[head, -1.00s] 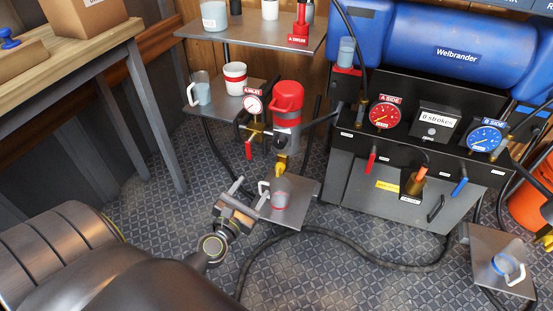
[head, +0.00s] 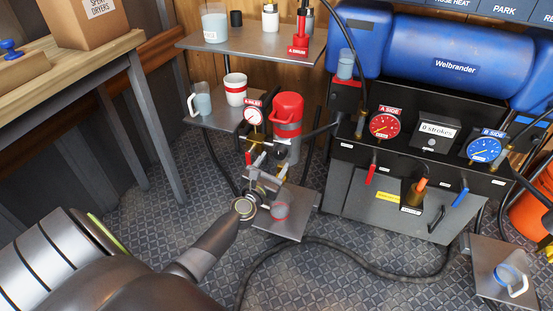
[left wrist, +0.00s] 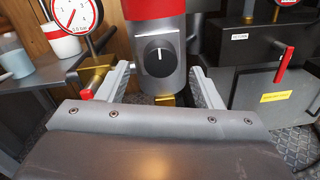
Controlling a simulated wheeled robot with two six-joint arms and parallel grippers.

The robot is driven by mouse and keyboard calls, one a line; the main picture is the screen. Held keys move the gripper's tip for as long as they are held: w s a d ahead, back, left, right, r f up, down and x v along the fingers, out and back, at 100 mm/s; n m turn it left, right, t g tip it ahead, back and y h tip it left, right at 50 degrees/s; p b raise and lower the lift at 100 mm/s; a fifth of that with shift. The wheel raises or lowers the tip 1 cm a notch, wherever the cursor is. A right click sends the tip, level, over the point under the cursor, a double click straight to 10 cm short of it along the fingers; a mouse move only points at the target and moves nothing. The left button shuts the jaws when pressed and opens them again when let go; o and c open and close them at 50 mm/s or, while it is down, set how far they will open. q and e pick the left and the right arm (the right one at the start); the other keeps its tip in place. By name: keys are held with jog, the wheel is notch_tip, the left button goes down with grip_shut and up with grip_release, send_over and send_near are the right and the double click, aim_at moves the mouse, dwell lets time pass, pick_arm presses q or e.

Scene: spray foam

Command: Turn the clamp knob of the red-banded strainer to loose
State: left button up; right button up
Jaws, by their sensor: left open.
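The red-banded strainer (head: 289,131) stands upright behind the low plate, a grey cylinder with a red top. In the left wrist view its grey body (left wrist: 177,86) fills the middle, with the red band (left wrist: 154,9) above. The black round clamp knob (left wrist: 160,55) faces the wrist camera, its white mark pointing straight up. My left gripper (head: 268,165) is in front of the strainer's lower part. In the left wrist view my left gripper (left wrist: 160,72) is open, its fingers apart on either side of the knob, with nothing held. My right gripper is not in view.
A pressure gauge (left wrist: 75,12) and brass fitting with a red lever (left wrist: 87,94) sit close left of the fingers. The black machine cabinet (head: 345,150) stands right.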

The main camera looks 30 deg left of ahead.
aim_at(280, 153)
pick_arm(q)
jog(key=shift+w+a, duration=0.1)
jog(key=shift+w, duration=0.55)
jog(key=shift+w+a, duration=0.15)
jog(key=shift+w, duration=0.6)
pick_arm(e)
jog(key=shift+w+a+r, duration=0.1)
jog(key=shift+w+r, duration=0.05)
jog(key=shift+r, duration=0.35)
pick_arm(q)
jog(key=c, duration=1)
